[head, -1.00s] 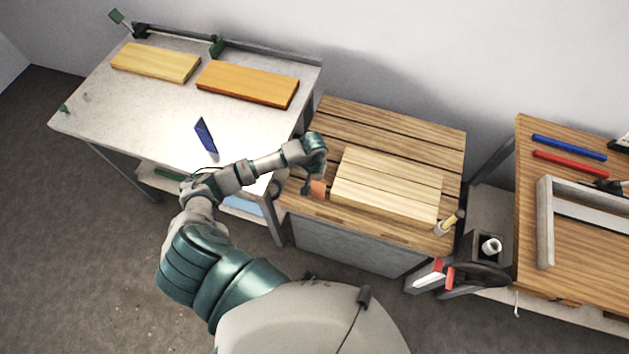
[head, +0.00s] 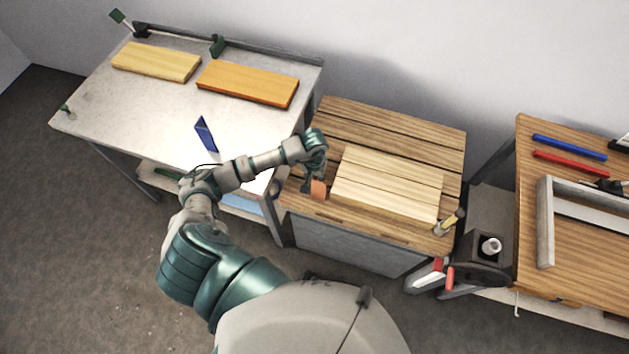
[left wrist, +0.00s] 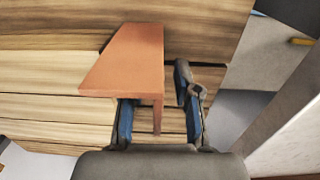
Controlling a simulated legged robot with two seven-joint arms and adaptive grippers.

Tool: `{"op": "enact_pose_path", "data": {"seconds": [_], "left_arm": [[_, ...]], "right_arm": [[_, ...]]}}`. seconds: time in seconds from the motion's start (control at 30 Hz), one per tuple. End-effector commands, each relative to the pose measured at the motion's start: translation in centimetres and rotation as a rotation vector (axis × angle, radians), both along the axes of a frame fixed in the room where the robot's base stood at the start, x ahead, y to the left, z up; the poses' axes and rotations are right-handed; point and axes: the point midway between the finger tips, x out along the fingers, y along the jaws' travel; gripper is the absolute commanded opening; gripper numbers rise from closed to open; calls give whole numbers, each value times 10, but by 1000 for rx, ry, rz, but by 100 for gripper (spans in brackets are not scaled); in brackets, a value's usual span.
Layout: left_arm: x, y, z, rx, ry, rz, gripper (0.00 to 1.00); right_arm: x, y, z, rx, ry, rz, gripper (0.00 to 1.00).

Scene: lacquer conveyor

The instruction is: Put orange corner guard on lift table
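The orange corner guard (head: 318,189) is at the front left of the slatted wooden top of the middle table (head: 383,122), which I take as the lift table. In the left wrist view the guard (left wrist: 130,62) shows a broad face and a narrow flange pointing down between my fingers. My left gripper (head: 311,183) is right at the guard. In the left wrist view its fingers (left wrist: 160,105) are apart, with a gap between the flange and the right finger; the guard hides the left fingertip. Whether the guard touches the wood is hard to tell. My right gripper is out of view.
A pale plank stack (head: 388,184) lies right of the guard; a hammer (head: 449,222) lies at the front right corner. The left bench (head: 150,110) holds a blue guard (head: 205,134) and two boards. The right bench (head: 590,225) holds a frame and coloured bars.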

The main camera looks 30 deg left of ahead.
Motion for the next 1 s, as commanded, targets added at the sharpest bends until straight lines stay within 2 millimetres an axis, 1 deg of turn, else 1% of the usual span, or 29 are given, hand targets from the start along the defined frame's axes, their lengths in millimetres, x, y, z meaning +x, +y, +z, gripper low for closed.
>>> {"op": "enact_pose_path", "data": {"seconds": [0.03,0.2,0.33,0.43,0.53,0.63,1.0], "left_arm": [[1,2,11,2,-6,-1,31],[1,2,50,2,-5,-1,31],[1,2,76,1,-4,0,31],[1,2,90,1,-3,0,31],[0,1,99,1,-1,0,31],[0,1,102,1,1,0,31],[0,1,102,1,1,0,31]], "right_arm": [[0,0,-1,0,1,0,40],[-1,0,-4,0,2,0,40],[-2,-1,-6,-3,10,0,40],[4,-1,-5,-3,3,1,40],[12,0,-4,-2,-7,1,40],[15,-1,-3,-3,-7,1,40],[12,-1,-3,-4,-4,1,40]]}}
